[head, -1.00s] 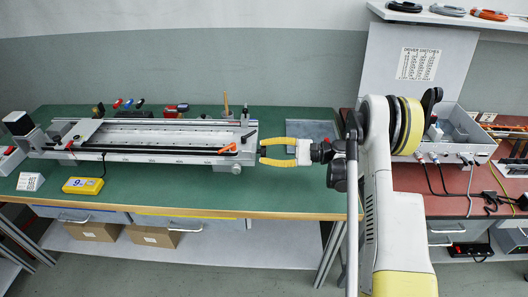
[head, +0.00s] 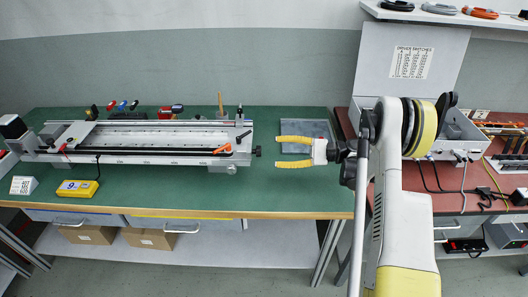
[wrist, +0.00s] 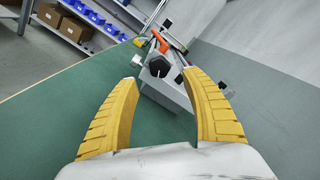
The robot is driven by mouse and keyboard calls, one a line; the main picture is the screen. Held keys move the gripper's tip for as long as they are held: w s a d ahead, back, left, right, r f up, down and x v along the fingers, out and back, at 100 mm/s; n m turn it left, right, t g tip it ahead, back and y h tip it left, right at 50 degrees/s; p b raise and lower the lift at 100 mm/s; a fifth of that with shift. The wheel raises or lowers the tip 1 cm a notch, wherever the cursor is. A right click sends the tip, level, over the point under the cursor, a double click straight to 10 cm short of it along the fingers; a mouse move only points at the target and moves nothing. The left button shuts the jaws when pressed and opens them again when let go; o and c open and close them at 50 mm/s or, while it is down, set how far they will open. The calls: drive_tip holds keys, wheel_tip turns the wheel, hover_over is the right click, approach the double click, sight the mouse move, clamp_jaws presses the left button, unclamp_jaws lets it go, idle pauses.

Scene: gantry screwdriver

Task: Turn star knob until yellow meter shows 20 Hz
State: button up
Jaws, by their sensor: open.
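The star knob (head: 258,151) is a small black knob at the right end of the long grey gantry (head: 160,156). It also shows in the wrist view (wrist: 158,66), facing me, just beyond and between the fingertips. My gripper (head: 278,152) has two yellow fingers, spread open and empty, pointing left at the knob. A clear gap separates the fingertips from the knob in the head view. The wrist view shows the gripper (wrist: 160,78) open too. The yellow meter (head: 77,188) lies at the front left of the green bench. Its display seems to start with 9; the rest is too small to read.
An orange lever (head: 222,149) sits on the gantry near its right end. A grey plate (head: 306,135) lies on the bench behind my fingers. A red bench with an open grey box (head: 465,135) and cables stands at right. The green bench's front right is clear.

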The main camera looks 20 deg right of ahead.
drive_tip(key=v, duration=0.5)
drive_tip(key=shift+d, duration=0.15)
